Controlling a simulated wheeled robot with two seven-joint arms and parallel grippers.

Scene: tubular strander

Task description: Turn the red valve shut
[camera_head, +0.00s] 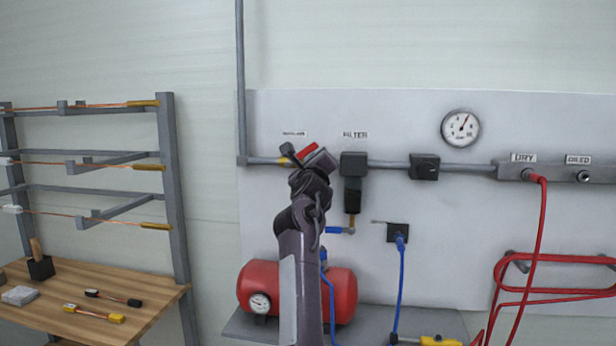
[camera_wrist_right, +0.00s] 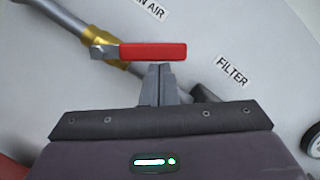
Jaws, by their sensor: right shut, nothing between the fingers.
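The red valve handle (camera_wrist_right: 153,52) sits on a brass valve body (camera_wrist_right: 112,52) on a grey pipe. In the wrist view the handle lies at a slant to the pipe, neither in line with it nor square across it. In the head view the handle (camera_head: 307,151) tilts up to the right, partly hidden by my right gripper (camera_head: 290,151). In the wrist view the right gripper's fingers (camera_wrist_right: 159,72) are together and empty, with their tips at the lower edge of the handle's middle. I cannot tell whether they touch it. My left gripper is not in view.
A black filter unit (camera_head: 353,180) hangs on the pipe just right of my right gripper. A pressure gauge (camera_head: 460,128), red hose (camera_head: 541,230) and red tank (camera_head: 343,290) are on or near the panel. A wooden bench (camera_head: 150,300) with a rack stands at left.

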